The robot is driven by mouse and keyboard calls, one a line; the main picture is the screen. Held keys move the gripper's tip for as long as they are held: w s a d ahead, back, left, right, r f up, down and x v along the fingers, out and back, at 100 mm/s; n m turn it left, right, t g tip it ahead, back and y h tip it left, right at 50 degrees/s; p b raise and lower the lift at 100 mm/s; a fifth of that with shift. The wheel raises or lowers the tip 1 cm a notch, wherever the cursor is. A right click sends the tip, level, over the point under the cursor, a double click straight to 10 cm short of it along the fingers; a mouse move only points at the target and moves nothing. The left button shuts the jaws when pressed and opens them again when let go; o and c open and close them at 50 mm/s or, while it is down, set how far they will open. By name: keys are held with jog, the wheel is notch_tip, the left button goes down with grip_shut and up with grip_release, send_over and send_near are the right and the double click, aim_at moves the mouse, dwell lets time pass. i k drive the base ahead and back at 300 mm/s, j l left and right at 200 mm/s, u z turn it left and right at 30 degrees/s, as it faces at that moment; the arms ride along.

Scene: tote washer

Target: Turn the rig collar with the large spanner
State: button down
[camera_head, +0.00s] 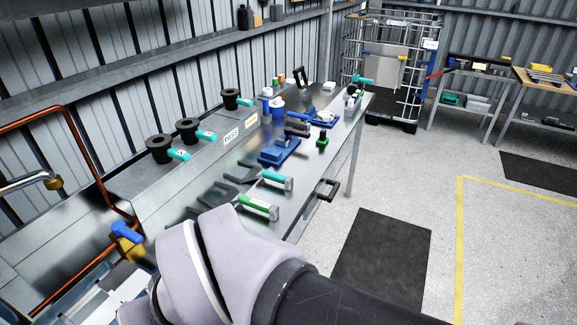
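My gripper is not in view; only a pale link and a dark link of my arm fill the bottom middle. I cannot pick out the large spanner or the rig collar for certain. A tool with a green grip (257,205) and one with a teal grip (276,179) lie on the metal bench (305,178). Dark flat shapes lie left of them, too unclear to name. A blue block-like fixture (279,151) sits behind them. Three black flanged pieces (158,148), (188,130), (230,99) with teal tags stand along the wall side.
A yellow and blue valve (127,240) and copper pipe (107,176) are at left. Blue-white containers (277,106) stand farther along the bench. A black handle (328,190) juts from its front edge. A caged tank (388,65) stands behind. Floor at right is clear around a black mat (381,260).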

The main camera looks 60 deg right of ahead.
aim_at(257, 172)
jog(key=z, duration=1.5)
jog(key=u, duration=2.6)
jog(key=z, duration=2.6)
